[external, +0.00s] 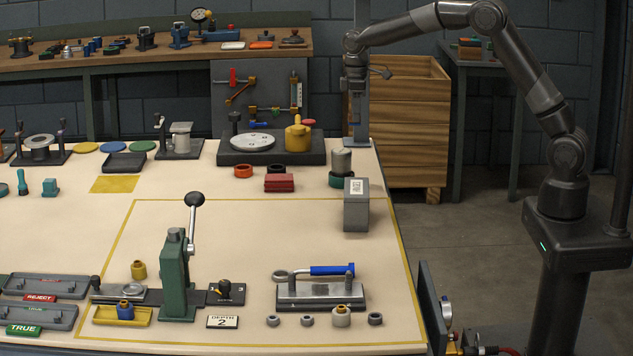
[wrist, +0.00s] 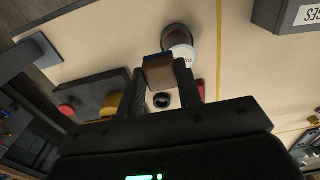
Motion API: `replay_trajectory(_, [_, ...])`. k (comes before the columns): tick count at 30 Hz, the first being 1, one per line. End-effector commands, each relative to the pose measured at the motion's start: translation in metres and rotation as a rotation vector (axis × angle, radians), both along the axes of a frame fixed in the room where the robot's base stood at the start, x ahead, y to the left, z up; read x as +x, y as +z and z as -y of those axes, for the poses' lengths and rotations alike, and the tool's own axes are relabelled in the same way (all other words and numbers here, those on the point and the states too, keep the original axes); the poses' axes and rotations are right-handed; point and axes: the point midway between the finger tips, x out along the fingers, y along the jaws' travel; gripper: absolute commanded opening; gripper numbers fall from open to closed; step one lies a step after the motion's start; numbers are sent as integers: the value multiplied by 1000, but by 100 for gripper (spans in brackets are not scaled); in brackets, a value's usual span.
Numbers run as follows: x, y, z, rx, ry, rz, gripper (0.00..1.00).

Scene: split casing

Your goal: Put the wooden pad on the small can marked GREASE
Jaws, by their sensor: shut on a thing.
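My gripper (wrist: 165,82) is shut on the wooden pad (wrist: 158,70), a small brown block between its fingertips in the wrist view. In the external view my gripper (external: 356,92) hangs high over the back right of the table; the pad cannot be made out there. A small can with a pale, partly seen round marking (wrist: 181,51) lies just past the pad in the wrist view, apparently below it. It seems to be the grey cylinder (external: 341,160) by a green ring in the external view. The word GREASE cannot be read.
A grey labelled box (external: 356,205) stands in front of the cylinder. A red block (external: 279,183), rings and a dark fixture with a yellow pot (external: 298,135) lie to the left. A blue-grey post (external: 362,30) rises behind. A green lever press (external: 176,275) stands nearer.

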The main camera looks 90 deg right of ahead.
Motion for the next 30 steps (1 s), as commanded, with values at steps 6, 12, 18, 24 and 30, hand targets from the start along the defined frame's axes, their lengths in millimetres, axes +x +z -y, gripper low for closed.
replay_trajectory(6, [31,-24,-24,0,2,-1,10])
replay_trajectory(12, [38,-33,-29,0,0,-1,10])
replay_trajectory(18, [37,-60,-29,1,-1,-3,10])
replay_trajectory(24, [37,-68,-28,0,-1,0,10])
replay_trajectory(30, [37,-70,-28,0,0,-1,10])
